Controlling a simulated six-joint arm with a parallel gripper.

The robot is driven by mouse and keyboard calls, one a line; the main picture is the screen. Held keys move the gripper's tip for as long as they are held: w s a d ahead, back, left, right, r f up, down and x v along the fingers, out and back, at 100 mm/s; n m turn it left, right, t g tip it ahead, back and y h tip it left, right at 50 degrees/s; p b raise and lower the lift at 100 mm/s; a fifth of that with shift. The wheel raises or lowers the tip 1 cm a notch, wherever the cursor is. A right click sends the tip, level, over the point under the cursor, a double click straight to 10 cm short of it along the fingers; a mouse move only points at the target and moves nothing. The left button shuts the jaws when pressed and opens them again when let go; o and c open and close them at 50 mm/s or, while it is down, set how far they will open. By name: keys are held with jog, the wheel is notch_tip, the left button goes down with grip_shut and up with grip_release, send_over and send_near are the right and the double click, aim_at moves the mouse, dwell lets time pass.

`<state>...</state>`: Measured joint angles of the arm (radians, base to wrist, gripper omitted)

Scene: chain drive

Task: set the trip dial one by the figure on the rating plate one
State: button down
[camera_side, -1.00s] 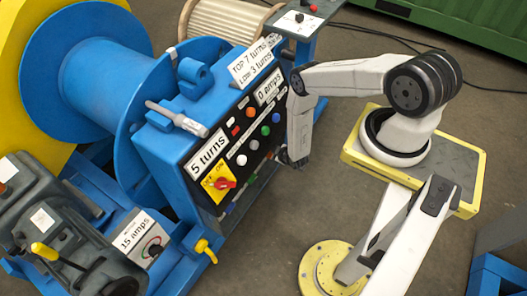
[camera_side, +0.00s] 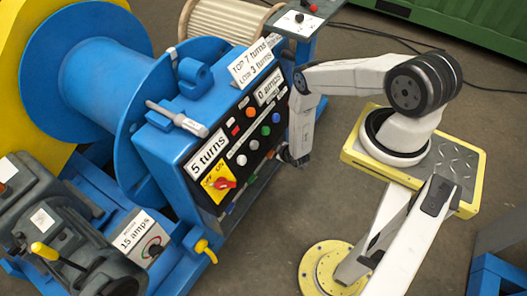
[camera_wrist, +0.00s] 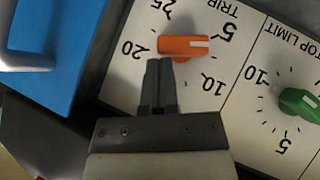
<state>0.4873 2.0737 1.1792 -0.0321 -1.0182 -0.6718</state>
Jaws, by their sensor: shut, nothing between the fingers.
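In the wrist view an orange trip dial (camera_wrist: 184,46) sits on a white scale marked TRIP, seen upside down. The figures 5, 10, 20 and 25 show around it. The stretch between 10 and 20 is partly covered by my fingers. The knob's white line lies at its right end, pointing between 5 and 10. My gripper (camera_wrist: 159,62) is shut and empty, its tips just below the knob in the picture; I cannot tell whether they touch it. In the side view my gripper (camera_side: 292,158) is beside the control box. A plate (camera_side: 136,231) there reads "15 amps".
A green TOP LIMIT dial (camera_wrist: 298,103) is right of the trip dial. A blue part with a pale handle (camera_wrist: 35,50) is at upper left. The side view shows the blue control box (camera_side: 170,168), its red switch (camera_side: 225,184) and a large blue drum (camera_side: 95,75).

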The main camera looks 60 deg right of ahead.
jog(key=shift+s+d+f, duration=0.1)
jog(key=shift+d, duration=0.1)
dwell(0.4)
jog(key=shift+d+f+m+y, duration=0.15)
jog(key=shift+m+y, duration=0.2)
jog(key=shift+y, duration=0.35)
jog(key=shift+d+r+m+y, duration=0.15)
jog(key=shift+m+y, duration=0.2)
jog(key=shift+y, duration=0.35)
jog(key=shift+f, duration=0.1)
jog(key=shift+d+f+m+y, duration=0.25)
jog(key=shift+m+y, duration=0.2)
jog(key=shift+y, duration=0.45)
jog(key=shift+d+f+m+y, duration=0.1)
jog(key=shift+d+m+y, duration=0.25)
jog(key=shift+y, duration=0.55)
dwell(1.3)
jog(key=shift+d+f, duration=0.15)
jog(key=shift+f, duration=0.15)
dwell(0.3)
jog(key=shift+d+f, duration=0.15)
jog(key=shift+f, duration=0.1)
jog(key=shift+d+f, duration=0.2)
jog(key=shift+f, duration=0.55)
dwell(1.2)
